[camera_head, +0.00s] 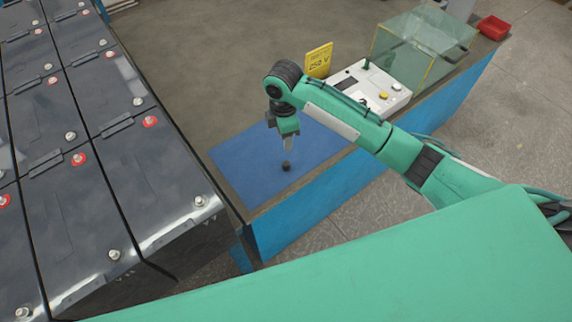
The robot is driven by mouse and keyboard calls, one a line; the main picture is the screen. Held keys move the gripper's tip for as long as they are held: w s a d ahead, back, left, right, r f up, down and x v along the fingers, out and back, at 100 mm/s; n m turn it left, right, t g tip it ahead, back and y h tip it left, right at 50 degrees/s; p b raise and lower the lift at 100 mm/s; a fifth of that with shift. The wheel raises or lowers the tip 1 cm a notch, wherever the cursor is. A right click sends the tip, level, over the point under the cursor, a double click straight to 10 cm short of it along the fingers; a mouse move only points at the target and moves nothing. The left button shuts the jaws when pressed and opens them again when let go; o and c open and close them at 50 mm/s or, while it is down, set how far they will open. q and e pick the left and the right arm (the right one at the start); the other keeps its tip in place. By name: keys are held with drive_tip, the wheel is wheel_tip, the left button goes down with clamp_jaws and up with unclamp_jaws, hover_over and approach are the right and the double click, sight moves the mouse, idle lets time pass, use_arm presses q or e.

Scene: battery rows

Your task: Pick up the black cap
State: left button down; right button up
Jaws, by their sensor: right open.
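The black cap (286,166) is a small dark piece on the blue mat (238,162), near the mat's middle. The jaws are open. My left gripper is not in view.
Rows of grey batteries (60,220) with terminals fill the left side. Behind the mat stand a yellow sign (319,60), a white control box (396,101) and a clear case (405,48). A red bin (493,28) sits at the far right corner.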

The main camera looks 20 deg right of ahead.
hover_over(286, 163)
drive_tip(key=f, duration=0.7)
drive_tip(key=shift+a+f+p, duration=0.25)
drive_tip(key=shift+f+p, duration=0.05)
drive_tip(key=shift+p, duration=0.1)
drive_tip(key=f, duration=0.2)
drive_tip(key=f+p, duration=0.1)
drive_tip(key=f, duration=0.1)
drive_tip(key=shift+d+f, duration=0.1)
drive_tip(key=shift+d, duration=0.15)
drive_tip(key=shift+f, duration=0.5)
drive_tip(key=c, duration=1)
